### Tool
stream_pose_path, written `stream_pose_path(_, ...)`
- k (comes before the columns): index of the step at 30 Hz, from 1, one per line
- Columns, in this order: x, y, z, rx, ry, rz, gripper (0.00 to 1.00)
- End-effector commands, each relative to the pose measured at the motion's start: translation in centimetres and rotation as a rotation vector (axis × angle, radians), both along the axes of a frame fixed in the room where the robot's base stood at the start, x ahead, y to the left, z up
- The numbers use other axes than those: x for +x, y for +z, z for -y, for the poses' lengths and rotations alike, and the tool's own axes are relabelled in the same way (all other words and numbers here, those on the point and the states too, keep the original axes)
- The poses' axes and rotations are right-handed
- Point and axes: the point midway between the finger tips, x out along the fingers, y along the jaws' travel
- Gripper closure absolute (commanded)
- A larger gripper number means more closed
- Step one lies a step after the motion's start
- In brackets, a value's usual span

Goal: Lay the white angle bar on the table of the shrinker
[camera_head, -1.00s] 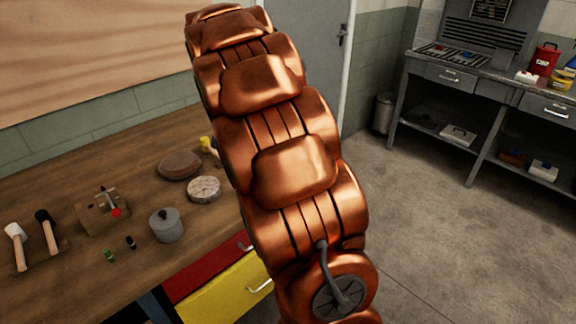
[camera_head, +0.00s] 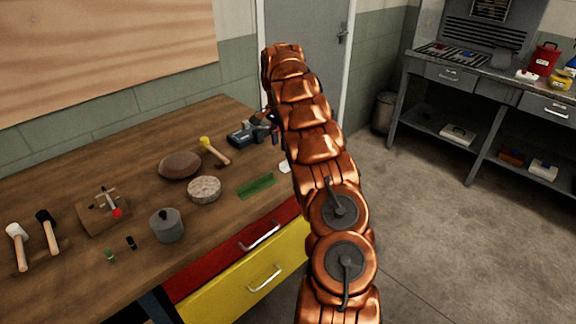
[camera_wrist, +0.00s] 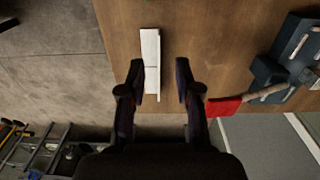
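The white angle bar (camera_wrist: 151,62) lies on the wooden table in the wrist view, near the table's edge. It is long and narrow, with a lengthwise line. My gripper (camera_wrist: 161,78) is open above it, with the bar's lower part between the fingers in the picture, closer to the left finger. In the head view a small pale piece of the bar (camera_head: 285,167) shows beside my arm; the arm hides the gripper. A dark blue-grey machine, which looks like the shrinker (camera_head: 245,134), stands at the table's far end. It also shows at the right of the wrist view (camera_wrist: 275,75).
A red-gripped lever (camera_wrist: 224,107) reaches from the machine toward my right finger. A green strip (camera_head: 256,186), a yellow-headed mallet (camera_head: 212,148), a brown pad (camera_head: 180,165) and a round block (camera_head: 204,189) lie on the workbench (camera_head: 130,150). Open floor (camera_head: 450,230) lies right.

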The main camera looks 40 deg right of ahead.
Motion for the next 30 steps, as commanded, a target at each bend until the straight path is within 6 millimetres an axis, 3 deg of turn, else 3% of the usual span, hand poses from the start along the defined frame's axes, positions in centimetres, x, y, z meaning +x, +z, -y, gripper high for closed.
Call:
stream_pose_path(7,0.2,-1.2,1.5,0.012,-0.047,0.020,0.67)
stream_pose_path(30,-0.5,-6.9,1.5,0.013,-0.047,0.019,0.67)
